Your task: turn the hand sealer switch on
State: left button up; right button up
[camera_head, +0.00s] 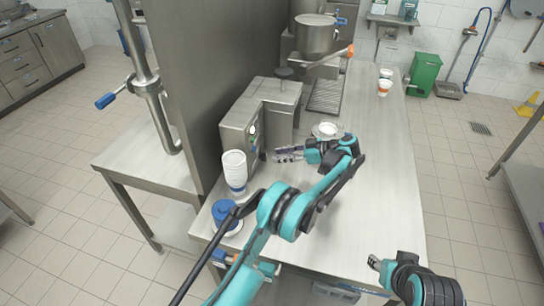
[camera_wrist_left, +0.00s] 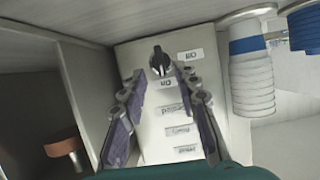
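The hand sealer (camera_head: 240,128) is a grey metal box on the counter, beside the tall steel panel. Its front face shows in the left wrist view (camera_wrist_left: 150,140), with a small black switch knob (camera_wrist_left: 159,62). An Off label (camera_wrist_left: 190,55) lies right of the knob and an On label (camera_wrist_left: 166,83) just below it; both look upside down. My left gripper (camera_head: 277,154) points at this face. In the left wrist view its two fingers (camera_wrist_left: 160,73) are apart, one on each side of the knob, with no clear contact. My right gripper (camera_head: 375,263) is low at the right, small and unclear.
A stack of white cups (camera_head: 234,168) stands close to the sealer's front; it also shows in the left wrist view (camera_wrist_left: 251,80). A white dish (camera_head: 327,129) lies behind my left wrist.

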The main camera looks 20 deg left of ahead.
pick_arm(q)
jog(key=v, duration=0.7)
jog(key=shift+d, duration=0.15)
